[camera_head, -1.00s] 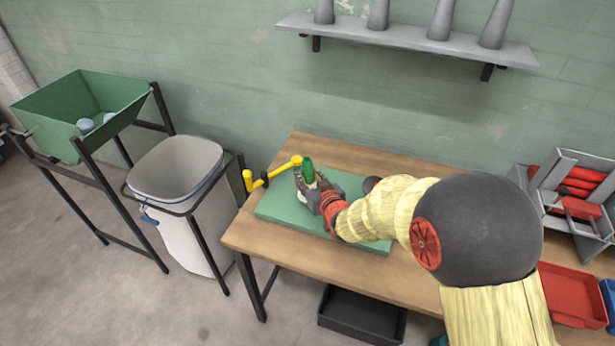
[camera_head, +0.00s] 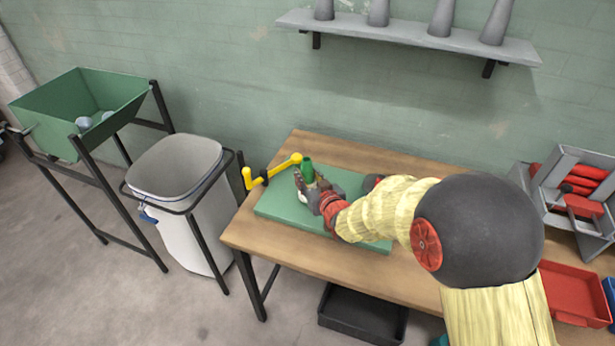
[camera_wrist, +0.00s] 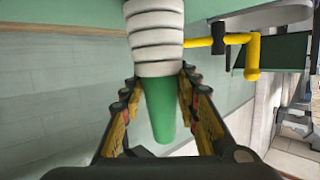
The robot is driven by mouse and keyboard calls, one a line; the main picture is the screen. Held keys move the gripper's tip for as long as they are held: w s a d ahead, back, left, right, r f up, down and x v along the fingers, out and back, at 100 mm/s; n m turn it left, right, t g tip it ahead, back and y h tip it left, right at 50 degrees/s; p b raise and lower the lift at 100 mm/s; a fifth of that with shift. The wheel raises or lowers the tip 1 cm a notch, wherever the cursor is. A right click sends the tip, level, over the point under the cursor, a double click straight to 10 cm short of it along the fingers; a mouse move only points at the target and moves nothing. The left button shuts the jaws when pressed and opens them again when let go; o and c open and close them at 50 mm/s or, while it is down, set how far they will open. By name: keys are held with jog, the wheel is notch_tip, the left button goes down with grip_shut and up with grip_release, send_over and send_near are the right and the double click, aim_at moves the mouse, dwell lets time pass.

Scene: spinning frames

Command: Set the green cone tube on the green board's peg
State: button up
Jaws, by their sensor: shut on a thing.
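The green cone tube (camera_head: 308,172) stands about upright over the green board (camera_head: 277,208) on the table.
A yellow crank (camera_head: 272,173) stands at the board's left edge. A grey bin (camera_head: 175,170) and a green hopper (camera_head: 75,105) are to the left. A shelf (camera_head: 410,36) with grey cones hangs above. A red tray (camera_head: 573,292) and a rack (camera_head: 580,190) are at right.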

jog(key=o, duration=1.2)
jog(key=shift+c, duration=0.2)
jog(key=v, duration=1.2)
